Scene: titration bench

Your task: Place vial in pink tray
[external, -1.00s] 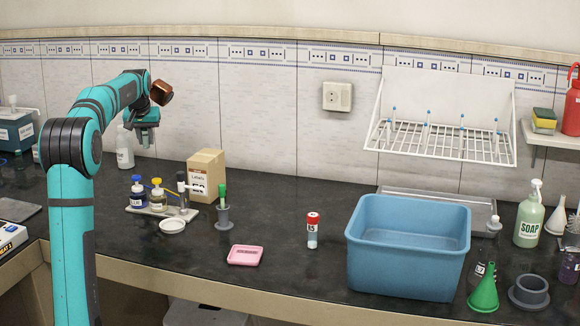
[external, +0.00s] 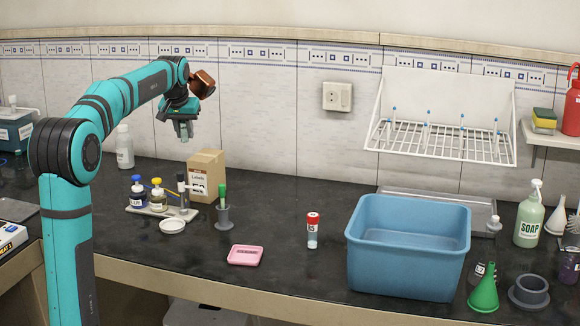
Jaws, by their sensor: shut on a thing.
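A small pink tray (external: 245,255) lies flat and empty on the dark bench near its front edge. A vial with a red cap and a white label (external: 312,231) stands upright on the bench to the right of the tray. My gripper (external: 183,136) is high above the bench, pointing down, left of the tray and in front of the tiled wall. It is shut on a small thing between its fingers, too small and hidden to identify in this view.
A green-capped tube stands in a grey holder (external: 224,217) just behind the tray. A bottle rack (external: 150,211), a white dish (external: 172,226) and a cardboard box (external: 207,176) are to the left. A blue basin (external: 407,272) stands right of the red-capped vial.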

